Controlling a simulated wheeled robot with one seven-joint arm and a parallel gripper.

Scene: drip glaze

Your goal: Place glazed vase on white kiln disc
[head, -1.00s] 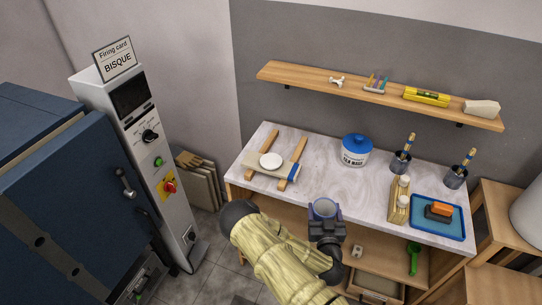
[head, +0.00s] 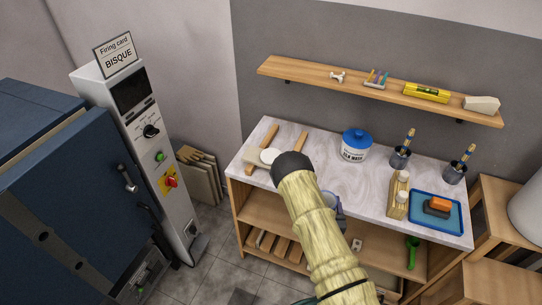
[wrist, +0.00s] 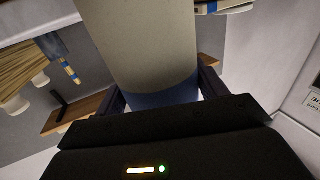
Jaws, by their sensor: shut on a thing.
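The vase (wrist: 145,45) fills the middle of the wrist view, pale grey with a blue band at the end by my gripper. My gripper (wrist: 160,92) is shut on it, with a dark finger on either side.
Wooden strips (head: 293,144) lie by the disc. A blue-lidded jar (head: 355,146), brush pots (head: 401,159), a bottle rack (head: 397,200) and a blue tray (head: 436,213) stand farther right on the bench (head: 315,150). A kiln (head: 60,200) is at the left. A shelf (head: 380,92) hangs above.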

